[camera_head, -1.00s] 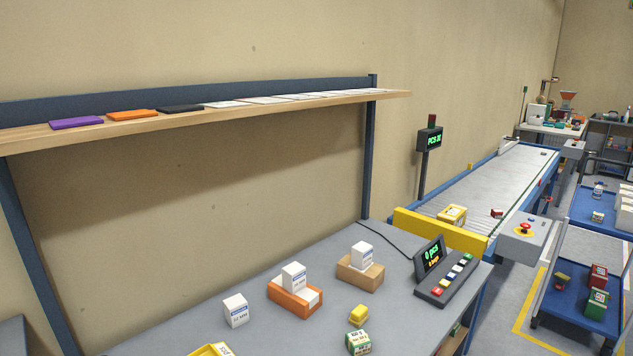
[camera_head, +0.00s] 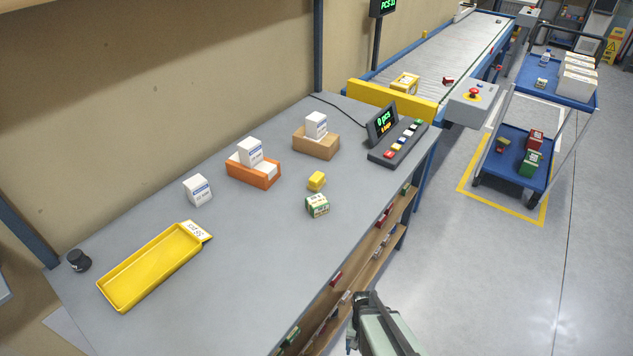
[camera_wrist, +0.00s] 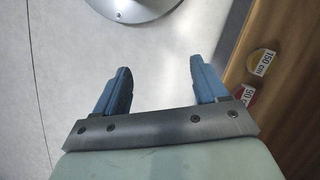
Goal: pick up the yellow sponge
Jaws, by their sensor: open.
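The small yellow sponge (camera_head: 317,180) lies on the grey table, just behind a green-and-white box (camera_head: 317,205). In the head view, part of my arm shows at the bottom, in front of the table's front edge, well apart from the sponge. In the wrist view, my gripper (camera_wrist: 158,85) has its two blue fingers spread apart with nothing between them. It points down at the pale floor beside the wooden shelf front. The sponge is not in the wrist view.
An orange bin (camera_head: 254,174) and a brown bin (camera_head: 316,146) hold white boxes behind the sponge. A white box (camera_head: 198,190) and a yellow tray (camera_head: 150,268) are further left. A button panel (camera_head: 398,143) stands to the right. The table's front middle is clear.

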